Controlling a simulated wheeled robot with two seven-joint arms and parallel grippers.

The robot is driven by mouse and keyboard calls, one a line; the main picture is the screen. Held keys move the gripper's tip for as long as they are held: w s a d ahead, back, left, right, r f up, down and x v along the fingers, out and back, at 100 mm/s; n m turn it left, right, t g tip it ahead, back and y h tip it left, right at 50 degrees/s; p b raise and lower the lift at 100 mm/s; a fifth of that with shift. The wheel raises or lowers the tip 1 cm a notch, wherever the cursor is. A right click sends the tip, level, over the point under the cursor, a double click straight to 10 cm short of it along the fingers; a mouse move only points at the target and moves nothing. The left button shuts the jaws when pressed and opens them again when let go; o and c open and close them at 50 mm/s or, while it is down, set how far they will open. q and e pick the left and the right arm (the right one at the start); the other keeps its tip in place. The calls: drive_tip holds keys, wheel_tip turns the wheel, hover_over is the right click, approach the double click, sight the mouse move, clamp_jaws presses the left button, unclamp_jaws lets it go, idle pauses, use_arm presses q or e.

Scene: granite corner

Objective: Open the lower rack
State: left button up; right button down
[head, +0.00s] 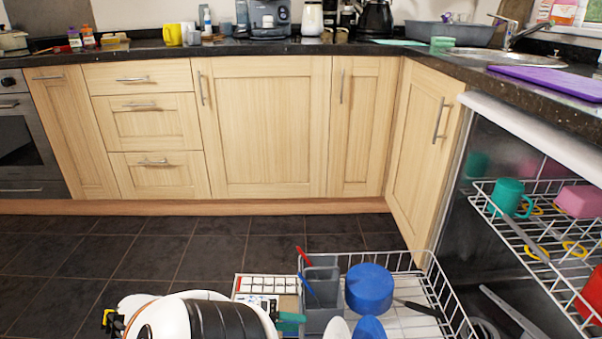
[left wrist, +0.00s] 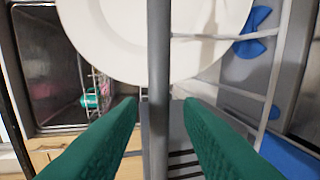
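The lower rack (head: 440,275) is a white wire rack extending out of the dishwasher (head: 455,205) at the right. It holds a grey cutlery basket (head: 320,292), a blue bowl (head: 369,288) and a white plate (head: 337,329), large in the left wrist view (left wrist: 215,45). My left gripper (head: 290,320) is at the rack's left end, beside the basket. In the left wrist view its green fingers (left wrist: 160,102) stand apart on either side of a grey bar (left wrist: 159,60), seemingly part of the rack, with visible gaps. My right gripper is out of view.
The upper rack (head: 530,240) inside the dishwasher holds a green mug (head: 510,196) and a pink bowl (head: 578,201). The worktop (head: 545,95) overhangs at right. Wooden cabinets (head: 260,125) line the back. The dark tiled floor (head: 160,250) is clear at left.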

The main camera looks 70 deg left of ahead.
use_arm(q)
drive_tip(key=p+v, duration=0.1)
drive_tip(key=v, duration=0.9)
